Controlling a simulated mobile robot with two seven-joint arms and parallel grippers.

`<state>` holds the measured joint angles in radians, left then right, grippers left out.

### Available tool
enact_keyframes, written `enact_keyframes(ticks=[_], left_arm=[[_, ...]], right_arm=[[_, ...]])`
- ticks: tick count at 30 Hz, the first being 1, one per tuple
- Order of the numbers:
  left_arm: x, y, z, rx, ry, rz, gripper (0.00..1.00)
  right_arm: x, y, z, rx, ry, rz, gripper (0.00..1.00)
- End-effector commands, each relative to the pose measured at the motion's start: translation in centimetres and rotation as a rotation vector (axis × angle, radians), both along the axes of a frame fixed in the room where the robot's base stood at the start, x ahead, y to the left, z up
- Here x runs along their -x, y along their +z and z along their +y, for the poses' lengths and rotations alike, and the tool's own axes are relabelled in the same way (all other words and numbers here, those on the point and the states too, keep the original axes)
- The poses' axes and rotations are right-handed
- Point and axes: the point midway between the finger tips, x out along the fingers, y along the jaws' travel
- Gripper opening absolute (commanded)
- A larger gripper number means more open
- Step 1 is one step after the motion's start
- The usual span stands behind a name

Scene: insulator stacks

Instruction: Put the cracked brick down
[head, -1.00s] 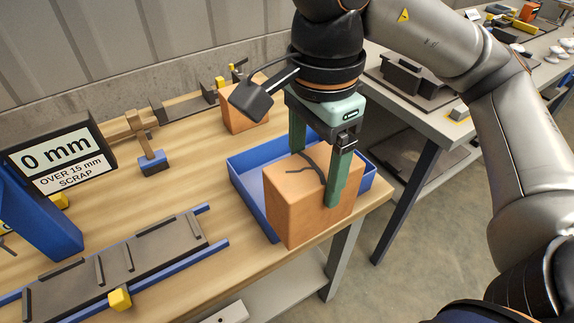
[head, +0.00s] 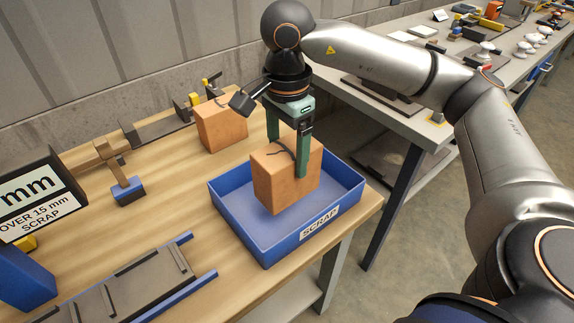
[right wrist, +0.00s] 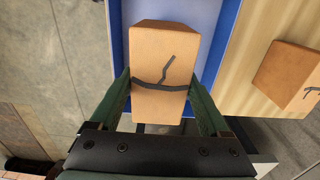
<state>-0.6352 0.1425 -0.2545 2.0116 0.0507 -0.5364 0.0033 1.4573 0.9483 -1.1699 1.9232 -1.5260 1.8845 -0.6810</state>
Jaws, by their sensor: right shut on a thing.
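The cracked brick (head: 280,190) is an orange block with a dark crack line across its top. My right gripper (head: 288,156) is shut on it, one green finger at each side. The brick is upright, within the outline of the blue tray labelled SCRAP (head: 245,237); I cannot tell whether it touches the tray floor. In the right wrist view the brick (right wrist: 160,55) sits between the fingers (right wrist: 160,92), with the blue tray wall (right wrist: 118,35) beside it. My left gripper is not in view.
Another orange brick (head: 220,126) stands on the wooden bench behind the tray; in the right wrist view it (right wrist: 285,75) shows dark marks. A grey table (head: 400,118) stands beyond.

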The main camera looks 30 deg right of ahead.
Motion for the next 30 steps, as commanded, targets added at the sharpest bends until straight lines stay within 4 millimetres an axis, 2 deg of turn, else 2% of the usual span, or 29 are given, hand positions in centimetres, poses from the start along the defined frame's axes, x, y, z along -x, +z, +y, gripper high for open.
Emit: enact_keyframes(ticks=[8,12,15,27,28,30], left_arm=[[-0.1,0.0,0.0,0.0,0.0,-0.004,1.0],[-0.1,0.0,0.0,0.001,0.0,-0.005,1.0],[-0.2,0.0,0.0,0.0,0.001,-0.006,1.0],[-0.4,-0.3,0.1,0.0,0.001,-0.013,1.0],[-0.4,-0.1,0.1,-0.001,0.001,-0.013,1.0],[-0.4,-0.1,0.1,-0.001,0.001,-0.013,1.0]], right_arm=[[-1.5,-2.1,-1.0,-0.001,-0.002,-0.001,0.0],[-1.5,-4.2,-1.0,0.0,-0.001,-0.001,0.0],[-1.5,-4.9,-1.0,-0.001,-0.001,-0.003,0.0],[-1.5,-5.5,-0.9,-0.002,-0.001,-0.004,0.0],[-1.5,-5.5,-1.0,-0.001,-0.001,-0.002,0.82],[-1.5,-5.4,-1.0,-0.001,-0.001,-0.002,0.9]])
